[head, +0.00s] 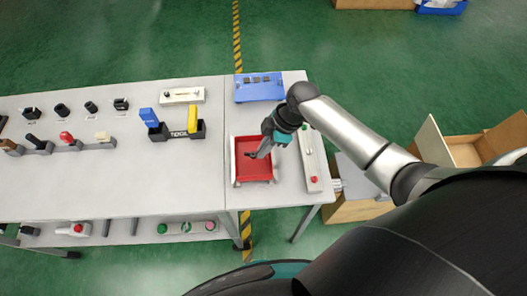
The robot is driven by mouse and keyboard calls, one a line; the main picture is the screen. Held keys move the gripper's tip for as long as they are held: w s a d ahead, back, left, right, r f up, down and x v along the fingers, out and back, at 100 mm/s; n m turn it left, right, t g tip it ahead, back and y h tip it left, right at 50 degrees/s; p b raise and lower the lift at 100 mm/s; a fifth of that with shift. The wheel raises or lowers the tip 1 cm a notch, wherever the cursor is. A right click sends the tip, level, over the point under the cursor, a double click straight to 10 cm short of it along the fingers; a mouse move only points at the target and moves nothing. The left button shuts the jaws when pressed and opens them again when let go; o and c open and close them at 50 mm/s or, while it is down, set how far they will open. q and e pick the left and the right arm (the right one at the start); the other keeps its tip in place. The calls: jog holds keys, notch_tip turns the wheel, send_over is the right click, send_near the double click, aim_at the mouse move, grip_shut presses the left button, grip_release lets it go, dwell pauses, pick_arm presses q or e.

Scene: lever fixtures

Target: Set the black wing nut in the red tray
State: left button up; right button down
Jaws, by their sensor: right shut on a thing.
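The red tray (254,172) lies on the right part of the workbench, its floor mostly bare. My right gripper (257,154) reaches in from the right and points down at the upper part of the tray. It is shut on a small dark thing, the black wing nut (250,155), which shows at the fingertips over the tray. The wing nut is very small here, and I cannot tell whether it touches the tray floor. My left gripper is not in view.
A white panel with a red knob (313,181) lies right of the tray. A blue box (259,88) stands behind it. Black holders with blue and yellow levers (192,119) stand to the left, with several knobs further left. The bench's front middle is clear.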

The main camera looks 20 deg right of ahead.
jog(key=shift+f, duration=1)
jog(key=shift+f, duration=0.1)
jog(key=c, duration=1)
grip_release()
jog(key=shift+r, duration=0.2)
jog(key=p+v, duration=0.1)
jog(key=v, duration=1.1)
jog(key=shift+p, duration=0.4)
jog(key=shift+s+f, duration=0.1)
